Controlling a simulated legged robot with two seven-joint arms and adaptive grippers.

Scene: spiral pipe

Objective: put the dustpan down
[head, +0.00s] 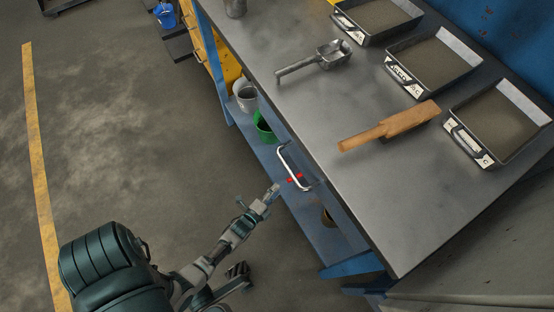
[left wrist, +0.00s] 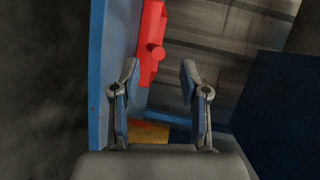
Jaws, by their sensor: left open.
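A grey metal scoop (head: 320,58), the only dustpan-like thing I can make out, lies on the metal tabletop (head: 300,100) with its handle toward the left edge. It is well apart from my left gripper. My left gripper (head: 271,192) is beside the bench's front side, below the tabletop, close to a red part (head: 294,178) by a white loop handle (head: 288,160). In the left wrist view my gripper (left wrist: 160,75) is open with nothing between its fingers. I cannot make out my right gripper.
A wooden brush (head: 395,125) and several gravel-filled trays (head: 470,145) are on the bench. A grey bucket (head: 245,97) and a green bucket (head: 265,128) stand on the blue lower shelf (head: 335,240). The floor to the left is open.

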